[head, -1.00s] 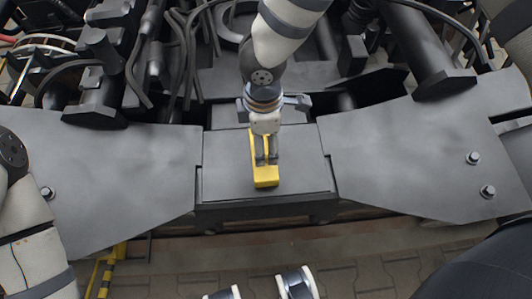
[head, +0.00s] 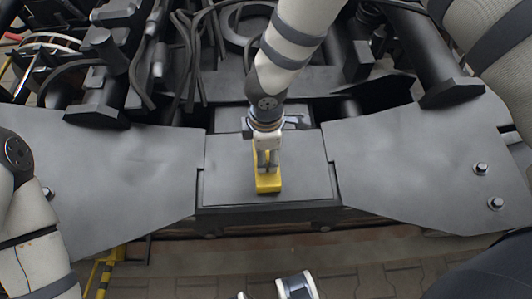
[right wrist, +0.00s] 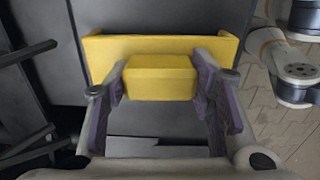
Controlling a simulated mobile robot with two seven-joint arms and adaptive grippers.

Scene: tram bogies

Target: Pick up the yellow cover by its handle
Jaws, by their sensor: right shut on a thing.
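The yellow cover (head: 268,184) is on or just above the dark central plate of the bogie in the head view; I cannot tell whether it touches the plate. In the right wrist view it is a wide yellow piece (right wrist: 150,45) with a block-shaped yellow handle (right wrist: 158,78) in front. My right gripper (head: 267,168) points down at the cover, and its arm comes from the top. In the right wrist view the right gripper (right wrist: 157,88) has its fingers against both sides of the handle, shut on it.
The dark central plate (head: 225,180) lies between two wide grey side plates (head: 120,180) and (head: 420,160), with bolts at their outer parts. Cables and pipes (head: 190,50) crowd the area behind. Paved floor (head: 370,275) shows in front.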

